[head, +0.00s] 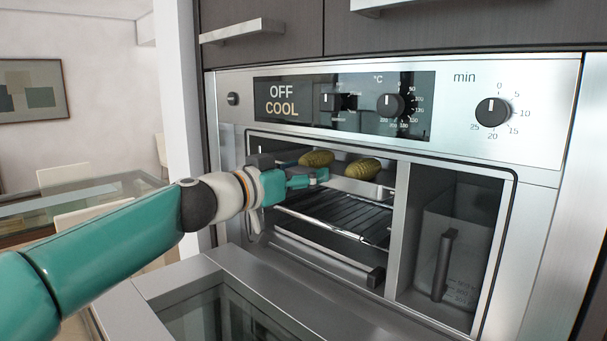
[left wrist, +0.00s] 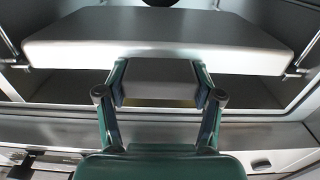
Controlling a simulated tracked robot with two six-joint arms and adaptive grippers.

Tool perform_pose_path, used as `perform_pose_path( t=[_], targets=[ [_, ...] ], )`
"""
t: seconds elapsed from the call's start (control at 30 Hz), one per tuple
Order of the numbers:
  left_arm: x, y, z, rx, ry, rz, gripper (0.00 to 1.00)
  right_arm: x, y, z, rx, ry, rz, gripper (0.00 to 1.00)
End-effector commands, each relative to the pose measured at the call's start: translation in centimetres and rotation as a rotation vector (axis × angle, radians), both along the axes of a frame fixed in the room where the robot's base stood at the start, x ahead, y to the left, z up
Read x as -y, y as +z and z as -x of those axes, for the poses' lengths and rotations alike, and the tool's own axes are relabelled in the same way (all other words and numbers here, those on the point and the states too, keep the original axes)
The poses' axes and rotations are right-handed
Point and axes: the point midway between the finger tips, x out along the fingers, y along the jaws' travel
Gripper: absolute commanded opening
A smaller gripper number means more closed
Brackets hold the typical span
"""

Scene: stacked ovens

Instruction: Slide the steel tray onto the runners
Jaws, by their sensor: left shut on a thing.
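The steel tray (head: 362,188) is inside the upper part of the open oven cavity, with two browned oblong food pieces (head: 317,158) on it. In the left wrist view the tray (left wrist: 160,38) is a broad grey slab, with wire runners (left wrist: 302,55) at its sides. Whether it rests on them I cannot tell. My left gripper (head: 308,179) is shut on the tray's front; its fingers also show in the left wrist view (left wrist: 160,84). The gripper hides part of the tray's front left. My right gripper is not in view.
A wire rack (head: 335,213) sits below the tray, above a dark-edged lower piece (head: 325,258). A divider (head: 395,228) separates the cavity from a clear container with a dark handle (head: 444,262). The oven door (head: 245,268) lies open in front. The panel reads OFF COOL.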

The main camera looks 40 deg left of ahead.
Motion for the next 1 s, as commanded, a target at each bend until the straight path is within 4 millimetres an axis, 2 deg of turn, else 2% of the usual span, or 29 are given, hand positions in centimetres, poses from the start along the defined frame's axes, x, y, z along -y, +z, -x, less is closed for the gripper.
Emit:
perform_pose_path(
  t=[0.7,1.0],
  targets=[
    [-0.2,0.4,3.4,0.006,0.002,-0.001,0.18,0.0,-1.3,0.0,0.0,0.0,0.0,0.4],
    [-0.3,0.4,3.9,0.004,0.001,-0.001,0.18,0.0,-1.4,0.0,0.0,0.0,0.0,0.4]
  ],
)
